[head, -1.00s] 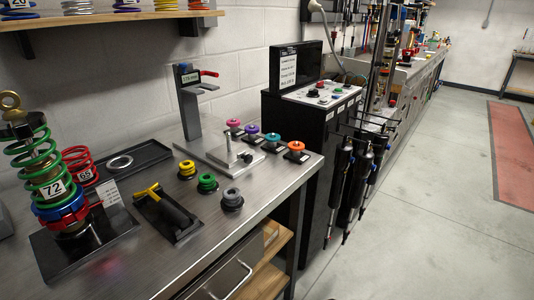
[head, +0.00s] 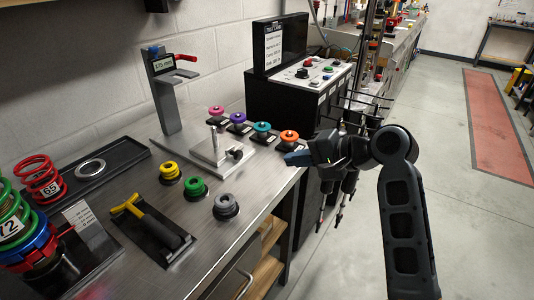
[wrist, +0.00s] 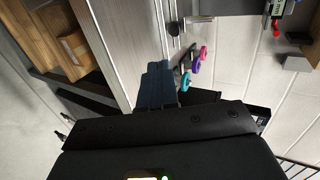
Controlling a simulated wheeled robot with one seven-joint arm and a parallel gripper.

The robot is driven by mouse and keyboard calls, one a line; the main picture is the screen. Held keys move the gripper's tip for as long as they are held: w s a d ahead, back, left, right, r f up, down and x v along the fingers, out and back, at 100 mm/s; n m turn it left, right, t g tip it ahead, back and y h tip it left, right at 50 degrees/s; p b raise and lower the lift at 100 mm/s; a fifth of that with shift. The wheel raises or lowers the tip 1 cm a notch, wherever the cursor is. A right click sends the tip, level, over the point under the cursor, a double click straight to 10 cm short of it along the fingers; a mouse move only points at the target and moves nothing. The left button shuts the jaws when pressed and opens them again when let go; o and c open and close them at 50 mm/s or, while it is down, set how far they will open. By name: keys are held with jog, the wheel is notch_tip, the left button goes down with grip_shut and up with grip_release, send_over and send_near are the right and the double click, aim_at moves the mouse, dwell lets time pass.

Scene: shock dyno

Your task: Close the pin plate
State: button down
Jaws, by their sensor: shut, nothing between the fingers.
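A grey metal fixture (head: 170,95) stands at the back of the steel bench, with a 175 mm label and a red lever at its top. On its base lies a small silver plate (head: 212,152) with an upright pin and a dark knob; this looks like the pin plate. How far open it is I cannot tell. My gripper (head: 290,158) is shut and empty, right of the plate, near the orange knob at the bench's right edge. In the wrist view the shut fingers (wrist: 157,85) point toward the bench, and the dark knob (wrist: 173,28) shows beyond them.
A row of pink, purple, teal and orange knobs (head: 289,136) lies between my gripper and the fixture. Yellow, green and grey knobs (head: 226,205) stand in front. A yellow-handled tool (head: 150,222) lies on the bench. A black control cabinet (head: 262,100) stands behind right.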

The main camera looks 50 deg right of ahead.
aim_at(218, 143)
jog(key=x, duration=0.9)
jog(key=w, duration=0.3)
jog(key=shift+w+a+f+p, duration=0.1)
jog(key=shift+w+a+p, duration=0.1)
jog(key=shift+p, duration=0.2)
jog(key=shift+w+a, duration=0.1)
jog(key=shift+w, duration=0.5)
jog(key=w+p, duration=0.1)
jog(key=w, duration=0.9)
jog(key=shift+w+a+p, duration=0.15)
jog(key=shift+p, duration=0.2)
jog(key=shift+w, duration=0.3)
jog(key=shift+w+a, duration=0.1)
